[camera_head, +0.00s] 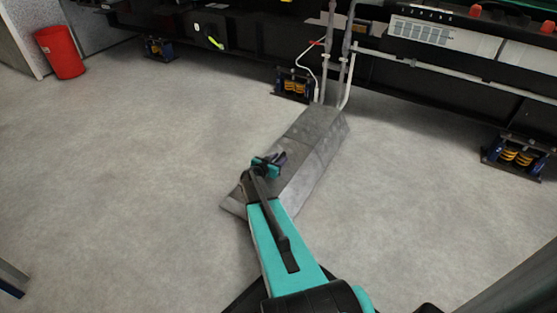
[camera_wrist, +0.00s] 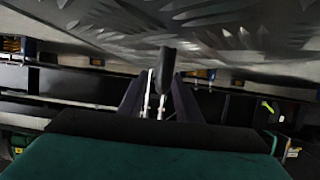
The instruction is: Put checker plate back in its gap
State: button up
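The checker plate (camera_wrist: 230,30) is grey metal with a raised tread pattern and fills the top of the wrist view, where the scene appears upside down. A dark upright grip (camera_wrist: 167,62) shows against it between my fingertips. My gripper (camera_wrist: 161,75) has its two dark fingers apart around this grip, with a gap visible on the left side. In the head view my gripper (camera_head: 279,160) is low over the near part of a grey sloped-sided plate run (camera_head: 318,130). My arm hides part of that run, and I cannot make out the plate's gap.
A red bin (camera_head: 60,52) stands at the far left. The dark genset frame on spring mounts (camera_head: 296,84) and another mount (camera_head: 515,155) lines the back. Grey and white pipes (camera_head: 345,65) rise at the run's far end. Floor on both sides is clear.

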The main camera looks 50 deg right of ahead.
jog(key=shift+a+r, duration=0.1)
jog(key=shift+r, duration=0.05)
jog(key=p+v, duration=0.3)
jog(key=v, duration=0.8)
jog(key=shift+a+r, duration=0.15)
jog(key=shift+a, duration=0.25)
dwell(0.4)
